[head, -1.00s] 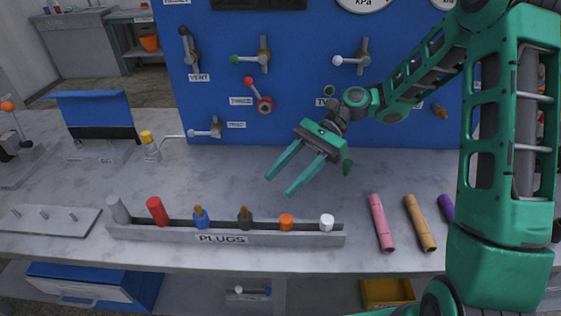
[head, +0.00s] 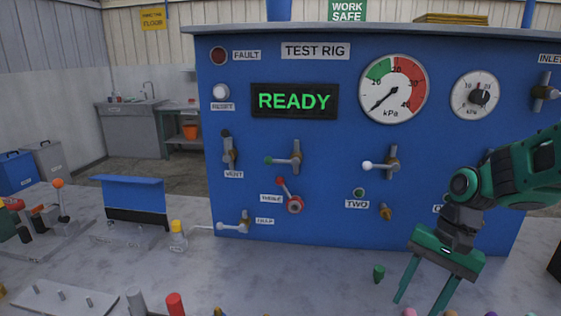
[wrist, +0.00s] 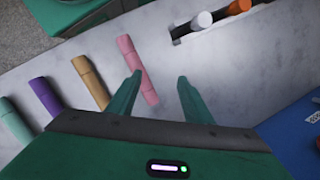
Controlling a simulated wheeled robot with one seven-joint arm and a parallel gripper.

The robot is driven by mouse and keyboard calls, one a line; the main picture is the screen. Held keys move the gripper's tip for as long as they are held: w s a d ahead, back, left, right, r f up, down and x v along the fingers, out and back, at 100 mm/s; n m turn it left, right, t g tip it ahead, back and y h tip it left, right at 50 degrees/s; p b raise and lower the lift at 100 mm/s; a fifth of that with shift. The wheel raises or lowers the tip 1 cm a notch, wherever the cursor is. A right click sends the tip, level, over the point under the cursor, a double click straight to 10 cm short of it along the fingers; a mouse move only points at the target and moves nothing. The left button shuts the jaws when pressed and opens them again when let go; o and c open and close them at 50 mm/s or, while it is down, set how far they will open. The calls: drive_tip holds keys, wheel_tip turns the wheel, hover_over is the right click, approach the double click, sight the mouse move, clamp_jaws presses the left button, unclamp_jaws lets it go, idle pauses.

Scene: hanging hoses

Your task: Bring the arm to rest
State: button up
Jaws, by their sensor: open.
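My gripper (head: 420,290) is at the lower right in the head view, in front of the blue test rig panel (head: 330,215). Its two green fingers point down over the bench and are spread apart with nothing between them. In the wrist view my gripper (wrist: 158,85) is also open and empty. A pink hose piece (wrist: 138,70) lies on the bench just beside one finger there; I cannot tell the height gap.
Tan (wrist: 90,83), purple (wrist: 44,97) and pale green (wrist: 14,126) pieces lie beside the pink one. A plug rack (wrist: 183,40) is close by. The panel has several valve handles, a gauge (head: 393,89) and a READY display (head: 294,100). A small green plug (head: 379,273) shows near my gripper.

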drive_tip(key=s+d+r+n+t+h, duration=0.1)
drive_tip(key=s+d+r+h, duration=0.2)
drive_tip(key=s+d, duration=0.9)
drive_tip(key=shift+s+d, duration=0.25)
drive_tip(key=shift+s, duration=0.9)
drive_tip(key=shift+w+f, duration=0.2)
drive_tip(key=shift+w, duration=0.45)
